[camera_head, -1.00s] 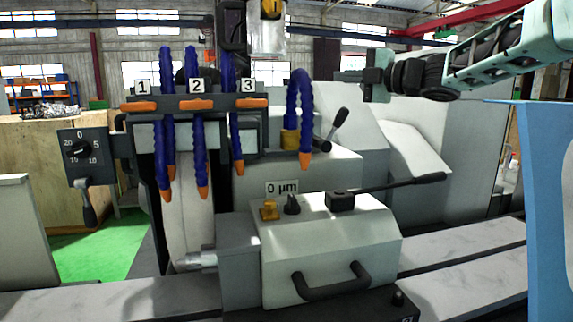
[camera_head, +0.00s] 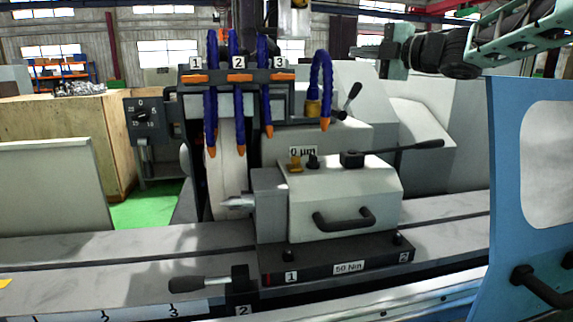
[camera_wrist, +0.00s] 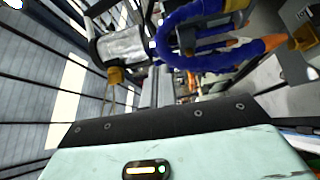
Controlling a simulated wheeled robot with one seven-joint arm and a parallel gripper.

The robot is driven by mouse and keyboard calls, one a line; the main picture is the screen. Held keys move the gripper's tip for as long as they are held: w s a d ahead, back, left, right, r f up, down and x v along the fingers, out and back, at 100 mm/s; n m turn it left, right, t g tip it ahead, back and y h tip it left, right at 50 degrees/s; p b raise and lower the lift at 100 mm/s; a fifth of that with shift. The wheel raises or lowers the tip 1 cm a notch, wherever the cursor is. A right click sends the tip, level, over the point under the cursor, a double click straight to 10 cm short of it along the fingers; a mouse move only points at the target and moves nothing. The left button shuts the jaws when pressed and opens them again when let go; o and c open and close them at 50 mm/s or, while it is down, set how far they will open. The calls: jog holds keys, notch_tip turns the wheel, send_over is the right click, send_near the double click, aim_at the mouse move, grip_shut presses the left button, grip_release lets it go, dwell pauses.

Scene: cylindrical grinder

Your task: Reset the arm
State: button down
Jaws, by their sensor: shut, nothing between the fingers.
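My arm (camera_head: 455,52) reaches in from the upper right edge of the head view. My gripper (camera_head: 391,53) is at its left end, raised in front of the grinder's pale housing. It is shut and holds nothing. In the wrist view my pale green gripper body fills the bottom, tilted, with a small lit indicator on it. The fingertips do not show clearly there. A blue coolant hose (camera_wrist: 190,30) with an orange tip lies beyond it in that view.
The grinder has blue hoses (camera_head: 211,110), a workhead with a black handle (camera_head: 344,218) and a long lever (camera_head: 400,148). A blue door panel (camera_head: 505,200) stands at the right, below my arm. A wooden crate (camera_head: 60,130) is at the left. Green floor shows beside the crate.

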jog(key=s+a+f+m+g+h, duration=0.2)
jog(key=s+a+f+m+h, duration=0.25)
jog(key=s+f+m, duration=0.5)
jog(key=s+a+f+m+g+h, duration=0.1)
jog(key=s+a+f+m+h, duration=0.35)
jog(key=f, duration=0.75)
jog(key=s+d+f+m+g+h, duration=0.1)
jog(key=s+d+f+g, duration=0.1)
jog(key=s, duration=0.8)
jog(key=s+d+f+m+g+h, duration=0.1)
jog(key=s+d+f+m+g, duration=0.1)
jog(key=s+f+g, duration=0.2)
jog(key=s+d+f+m+g+h, duration=0.2)
jog(key=s+f, duration=0.6)
jog(key=s, duration=1)
jog(key=shift+d+g, duration=0.2)
jog(key=shift+g, duration=0.4)
